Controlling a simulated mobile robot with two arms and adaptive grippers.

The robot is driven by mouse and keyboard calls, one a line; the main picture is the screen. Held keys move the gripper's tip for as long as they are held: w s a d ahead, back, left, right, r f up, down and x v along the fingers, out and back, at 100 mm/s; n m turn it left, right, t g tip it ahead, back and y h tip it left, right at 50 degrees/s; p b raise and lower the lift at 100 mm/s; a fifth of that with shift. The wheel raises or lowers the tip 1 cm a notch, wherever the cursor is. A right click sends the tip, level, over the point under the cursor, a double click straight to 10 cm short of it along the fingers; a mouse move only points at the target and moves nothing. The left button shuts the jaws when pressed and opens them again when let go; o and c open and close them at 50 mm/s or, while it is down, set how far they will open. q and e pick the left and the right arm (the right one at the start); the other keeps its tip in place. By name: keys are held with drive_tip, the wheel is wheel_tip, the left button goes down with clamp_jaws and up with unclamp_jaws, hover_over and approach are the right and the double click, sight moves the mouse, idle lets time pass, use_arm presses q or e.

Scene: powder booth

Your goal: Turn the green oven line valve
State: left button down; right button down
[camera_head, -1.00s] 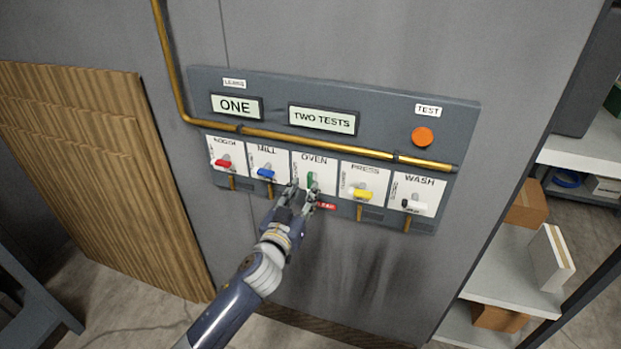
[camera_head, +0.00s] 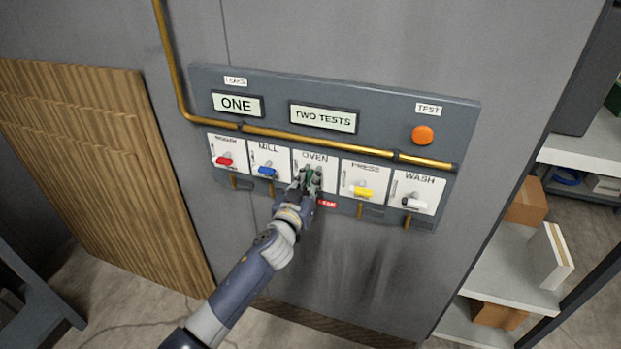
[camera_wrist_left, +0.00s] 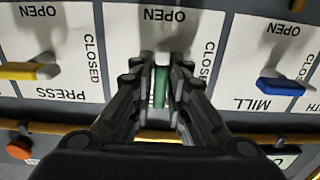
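The green oven valve handle (camera_head: 310,175) is on the white OVEN plate in the middle of the wall panel, mostly hidden by my gripper in the head view. In the left wrist view the green handle (camera_wrist_left: 160,86) stands upright in the picture, between my fingers. My left gripper (camera_head: 312,178) is at the handle, one finger on each side. In the left wrist view the left gripper (camera_wrist_left: 160,80) appears open, with a narrow gap beside the handle; contact is not clear. My right gripper is in no view.
Neighbouring valves have red (camera_head: 223,161), blue (camera_head: 266,171), yellow (camera_head: 361,191) and white (camera_head: 414,203) handles, lying sideways. A brass pipe (camera_head: 320,143) runs above them. An orange button (camera_head: 422,135) is at upper right. The panel (camera_head: 380,95) reads ONE and TWO TESTS.

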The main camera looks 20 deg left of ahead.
use_arm(q)
drive_tip(key=shift+m, duration=0.3)
drive_tip(key=m, duration=0.5)
drive_tip(key=shift+d+m, duration=0.2)
drive_tip(key=shift+m, duration=0.1)
drive_tip(key=m, duration=0.5)
drive_tip(key=shift+d+f, duration=0.1)
drive_tip(key=shift+f, duration=0.05)
drive_tip(key=m, duration=0.6)
drive_tip(key=shift+d+f+m, duration=0.1)
drive_tip(key=shift+f+m, duration=0.05)
drive_tip(key=shift+m, duration=0.15)
drive_tip(key=c, duration=1.7)
unclamp_jaws()
drive_tip(key=s, duration=1.2)
drive_tip(key=shift+a, duration=0.25)
